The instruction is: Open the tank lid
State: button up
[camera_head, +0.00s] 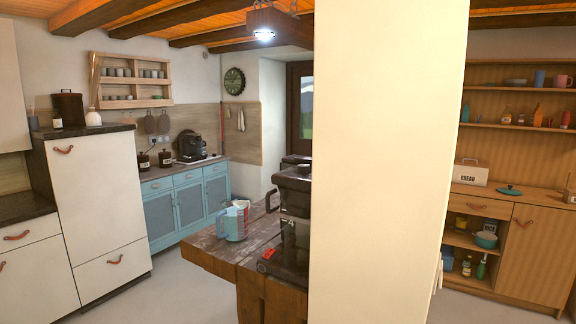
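A dark coffee maker (291,205) stands on a rustic wooden table near the middle of the camera view. Its right side is hidden behind a broad cream upright surface. A dark top part (297,160), possibly the tank lid, shows at its upper end; I cannot tell whether it is open or closed. Another black machine (191,146) sits on the blue cabinet's counter farther back, too small to make out a lid. My gripper is not in view, so its state and distance to the machines do not show.
The cream upright surface (388,160) stands close and blocks the centre right. The wooden table (222,258) holds a light blue jug (233,223) and a small red item (268,254). White cabinets (97,200) stand left, a wooden shelf unit (520,248) right. Floor (165,290) is clear left of the table.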

aim_at(298, 160)
jog(key=u, duration=0.05)
jog(key=k, duration=0.8)
jog(key=z, duration=0.3)
jog(key=i, duration=2.75)
jog(key=z, duration=0.15)
